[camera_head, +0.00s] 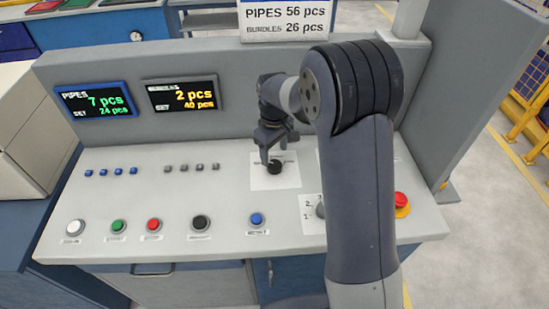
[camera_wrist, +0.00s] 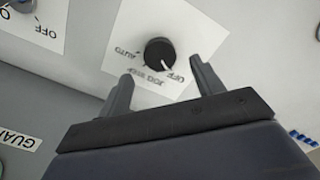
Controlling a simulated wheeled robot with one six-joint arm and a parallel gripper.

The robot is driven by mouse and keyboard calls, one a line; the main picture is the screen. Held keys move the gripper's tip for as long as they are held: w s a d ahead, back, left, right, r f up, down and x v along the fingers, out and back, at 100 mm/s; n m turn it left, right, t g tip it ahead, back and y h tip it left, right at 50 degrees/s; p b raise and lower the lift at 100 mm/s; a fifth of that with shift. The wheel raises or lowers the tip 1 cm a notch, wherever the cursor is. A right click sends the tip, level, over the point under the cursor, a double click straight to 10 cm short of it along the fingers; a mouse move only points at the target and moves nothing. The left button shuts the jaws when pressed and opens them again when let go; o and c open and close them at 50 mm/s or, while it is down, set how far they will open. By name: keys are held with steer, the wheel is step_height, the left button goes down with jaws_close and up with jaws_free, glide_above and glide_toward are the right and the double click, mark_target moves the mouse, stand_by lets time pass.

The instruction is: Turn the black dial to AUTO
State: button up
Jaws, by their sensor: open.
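The black dial (camera_head: 274,167) sits on a white label plate (camera_head: 262,182) on the console's sloped top. In the wrist view the black dial (camera_wrist: 159,52) has a white mark that points toward the word OFF. AUTO and a middle word, which looks like JOG/STEP, are printed around it on the white plate (camera_wrist: 123,30). My gripper (camera_head: 268,149) is just above the dial, pointing down. In the wrist view my gripper (camera_wrist: 161,72) is open, with its fingers apart and the dial between and beyond their tips. I cannot tell whether a finger touches it.
Small blue and grey buttons lie left of the dial. A row of larger buttons, including a blue one (camera_head: 257,219), runs along the front. A selector switch (camera_head: 320,210) and a red emergency stop (camera_head: 401,200) are at the right. Two displays (camera_head: 95,100) stand behind.

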mark_target(274, 164)
steer(key=shift+f+p, duration=0.3)
steer(key=shift+f, duration=2.1)
steer(key=c, duration=1)
steer(key=shift+o, duration=0.2)
